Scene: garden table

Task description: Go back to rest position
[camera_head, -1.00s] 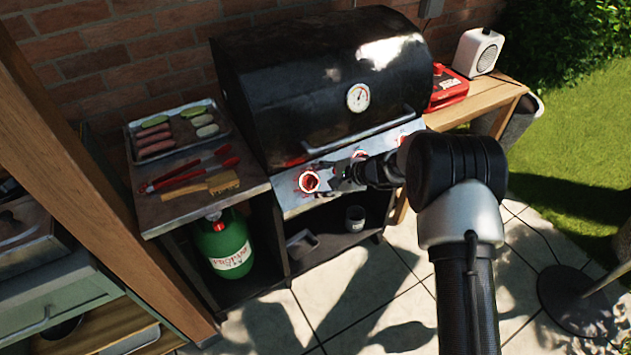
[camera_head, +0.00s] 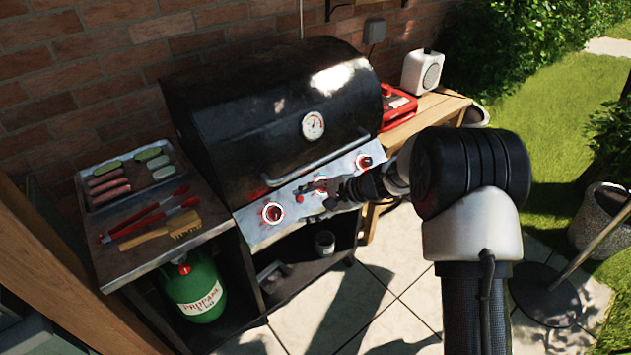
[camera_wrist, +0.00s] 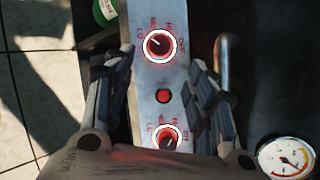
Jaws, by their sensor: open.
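My gripper (camera_head: 325,203) is in front of the control panel of the black barbecue (camera_head: 265,110), near the middle of the panel. In the wrist view my gripper (camera_wrist: 160,100) has its two fingers wide apart with nothing between them. The steel panel (camera_wrist: 143,80) shows behind the fingers, with a red knob (camera_wrist: 159,45), a small red button (camera_wrist: 163,96) and a second red knob (camera_wrist: 168,138). In the head view a knob (camera_head: 272,213) is at the panel's left and another (camera_head: 364,162) at its right. I cannot tell whether a finger touches the panel.
The side shelf holds a tray (camera_head: 100,203) of food, red tongs (camera_head: 150,213) and a brush (camera_head: 160,235). A green propane bottle (camera_head: 193,288) stands below. A red box (camera_head: 397,108) and white speaker (camera_head: 422,72) stand on the wooden table at right.

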